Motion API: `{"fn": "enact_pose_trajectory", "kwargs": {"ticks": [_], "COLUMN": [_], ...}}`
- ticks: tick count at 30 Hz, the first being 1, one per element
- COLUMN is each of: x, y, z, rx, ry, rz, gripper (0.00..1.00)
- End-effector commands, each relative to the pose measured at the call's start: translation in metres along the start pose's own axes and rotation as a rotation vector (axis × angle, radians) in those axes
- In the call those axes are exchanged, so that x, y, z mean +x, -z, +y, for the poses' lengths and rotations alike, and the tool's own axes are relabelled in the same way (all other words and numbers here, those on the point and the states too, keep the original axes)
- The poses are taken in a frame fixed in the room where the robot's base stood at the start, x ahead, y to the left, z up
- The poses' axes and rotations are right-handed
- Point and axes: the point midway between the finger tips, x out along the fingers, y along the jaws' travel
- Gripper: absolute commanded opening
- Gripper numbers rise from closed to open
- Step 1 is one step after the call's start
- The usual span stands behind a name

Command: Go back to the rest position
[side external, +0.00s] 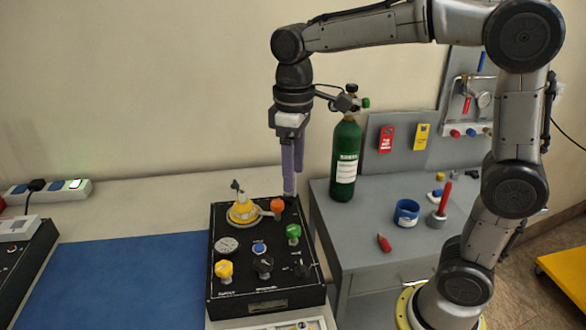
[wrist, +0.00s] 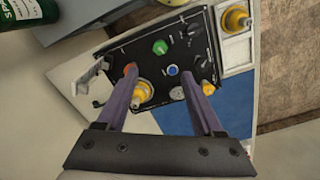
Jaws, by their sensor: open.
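My gripper (side external: 290,190) points down above the back edge of the black trainer panel (side external: 270,300). Its two purple fingers are apart in the wrist view (wrist: 157,72), with nothing held between them. The orange knob (side external: 277,205) is close below the fingertips in the side view; whether they touch cannot be told. In the wrist view the orange knob (wrist: 129,70) is partly behind the left finger. The yellow regulator-like fitting (side external: 243,211) stands beside it. A green knob (side external: 293,232), a yellow knob (side external: 224,270), a blue button (side external: 259,248) and a gauge (side external: 228,245) are on the panel.
A green oxygen cylinder (side external: 346,160) stands upright on the grey bench (side external: 365,270), right of my gripper. A blue cup (side external: 406,212) and a red-handled tool (side external: 441,204) are further right. A blue mat (side external: 120,265) lies clear at left. A power strip (side external: 50,191) is behind it.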

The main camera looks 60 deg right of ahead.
Motion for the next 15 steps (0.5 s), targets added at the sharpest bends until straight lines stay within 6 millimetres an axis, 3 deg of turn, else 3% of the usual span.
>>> {"fn": "enact_pose_trajectory", "kwargs": {"ticks": [5, 10, 15], "x": [-0.019, -0.04, -0.034], "y": [-0.01, -0.059, -0.114], "z": [0.002, -0.003, -0.012], "rx": [0.012, 0.048, 0.122], "ry": [-0.013, -0.039, -0.068], "rz": [0.056, 0.159, 0.291], "gripper": [0.69, 0.69, 0.69]}}
